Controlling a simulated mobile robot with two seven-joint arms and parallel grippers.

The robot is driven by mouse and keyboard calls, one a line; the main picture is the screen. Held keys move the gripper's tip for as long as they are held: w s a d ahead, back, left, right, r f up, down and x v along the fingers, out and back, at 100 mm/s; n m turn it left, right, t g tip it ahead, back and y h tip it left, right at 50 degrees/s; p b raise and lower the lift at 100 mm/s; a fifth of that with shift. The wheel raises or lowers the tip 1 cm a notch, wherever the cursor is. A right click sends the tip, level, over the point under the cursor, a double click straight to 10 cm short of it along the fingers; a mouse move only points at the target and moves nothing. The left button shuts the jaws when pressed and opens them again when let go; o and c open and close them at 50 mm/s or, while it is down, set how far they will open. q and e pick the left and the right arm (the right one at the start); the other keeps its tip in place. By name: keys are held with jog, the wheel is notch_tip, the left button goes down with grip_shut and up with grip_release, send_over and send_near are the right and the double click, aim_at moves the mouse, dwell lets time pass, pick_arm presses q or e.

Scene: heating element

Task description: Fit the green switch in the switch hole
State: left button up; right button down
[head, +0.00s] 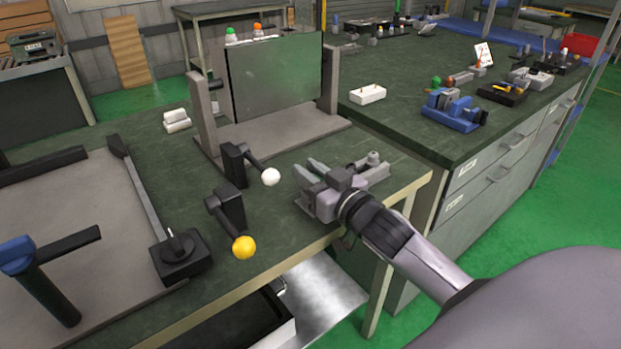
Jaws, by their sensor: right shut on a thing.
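My right gripper (308,170) reaches in from the lower right, low over the front right corner of the near table. A green-topped piece (231,35) with a white base shows above the upright panel, beside an orange-topped one. Another small green piece (436,81) is on the right bench. I cannot tell which of them, if either, is the green switch. I cannot make out the switch hole. My left gripper is out of view.
An upright dark green panel (277,78) stands between grey posts. Levers with a white ball (271,177) and a yellow ball (244,247) stand left of my gripper. A white block (368,94) and a blue vise-like device (454,112) are on the right bench.

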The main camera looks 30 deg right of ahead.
notch_tip(320, 180, up, 18)
jog(key=p, duration=0.3)
jog(key=shift+m+h, duration=0.4)
jog(key=shift+h, duration=0.2)
jog(key=s+a+f, duration=0.2)
jog(key=f, duration=0.4)
jog(key=s+a+f, duration=0.3)
jog(key=f, duration=0.3)
jog(key=s+a+f, duration=0.2)
jog(key=s+f, duration=0.1)
jog(key=f, duration=0.3)
jog(key=shift+s+a, duration=0.25)
jog(key=shift+a, duration=0.05)
jog(key=shift+s+a+f, duration=0.15)
jog(key=shift+s+a, duration=0.05)
